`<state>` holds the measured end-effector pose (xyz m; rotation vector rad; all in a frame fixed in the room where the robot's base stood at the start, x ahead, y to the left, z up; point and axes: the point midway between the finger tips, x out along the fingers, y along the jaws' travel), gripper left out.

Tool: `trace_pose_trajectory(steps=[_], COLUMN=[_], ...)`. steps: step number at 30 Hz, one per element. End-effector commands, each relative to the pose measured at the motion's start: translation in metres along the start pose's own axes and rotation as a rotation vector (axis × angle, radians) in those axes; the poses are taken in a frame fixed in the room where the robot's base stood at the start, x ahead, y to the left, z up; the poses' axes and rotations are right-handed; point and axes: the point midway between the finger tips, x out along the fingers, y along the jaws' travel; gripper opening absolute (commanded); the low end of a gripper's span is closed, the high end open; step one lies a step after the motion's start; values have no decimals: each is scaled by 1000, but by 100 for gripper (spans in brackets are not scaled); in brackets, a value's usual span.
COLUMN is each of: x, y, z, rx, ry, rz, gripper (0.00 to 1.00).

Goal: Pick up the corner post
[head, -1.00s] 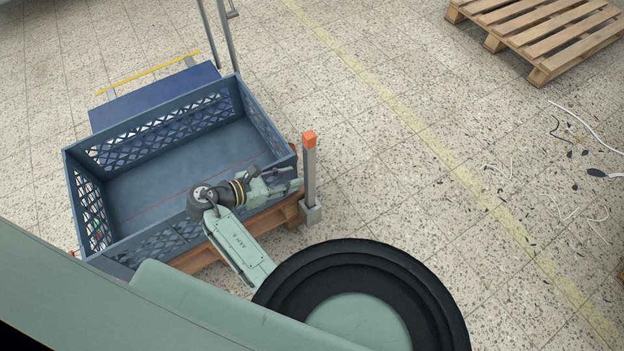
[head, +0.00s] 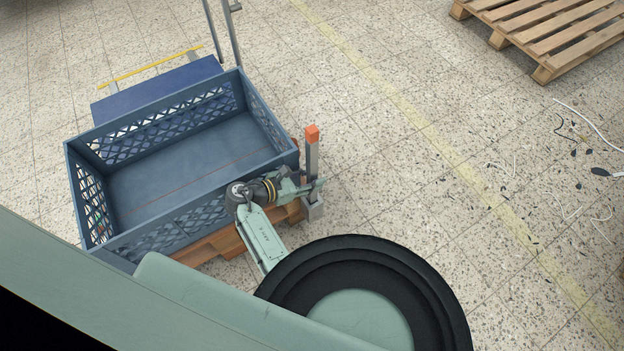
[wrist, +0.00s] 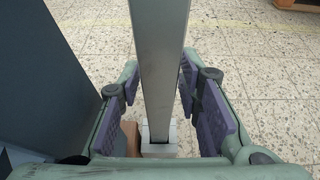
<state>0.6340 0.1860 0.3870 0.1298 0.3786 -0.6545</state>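The corner post (head: 312,160) is a grey upright bar with an orange top and a pale square foot (head: 314,209) on the floor. It stands at the right corner of the blue crate. In the wrist view the post (wrist: 158,60) rises between the two purple-padded fingers of my gripper (wrist: 164,105). Gaps show between the pads and the post on both sides, so my gripper is open around it. In the head view my gripper (head: 308,188) reaches the lower half of the post, just above the foot.
The blue crate (head: 110,243) sits on a wooden pallet (head: 228,240) close to the left of the post. Another pallet (head: 545,35) lies at the upper right. Cables (head: 590,128) and scraps lie on the floor at right. The floor right of the post is clear.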

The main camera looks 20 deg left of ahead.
Motion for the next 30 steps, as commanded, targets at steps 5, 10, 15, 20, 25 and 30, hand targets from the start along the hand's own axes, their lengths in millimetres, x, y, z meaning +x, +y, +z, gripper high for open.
trace_pose_trajectory(steps=[5,10,15,20,25,30], x=[1,0,0,0,0,0], y=[0,0,0,0,0,0], z=[0,0,0,0,0,0], rx=[1,0,0,0,1,1], ry=[0,0,0,0,0,0], rz=[1,1,1,1,1,1], gripper=[32,23,12,1,0,0])
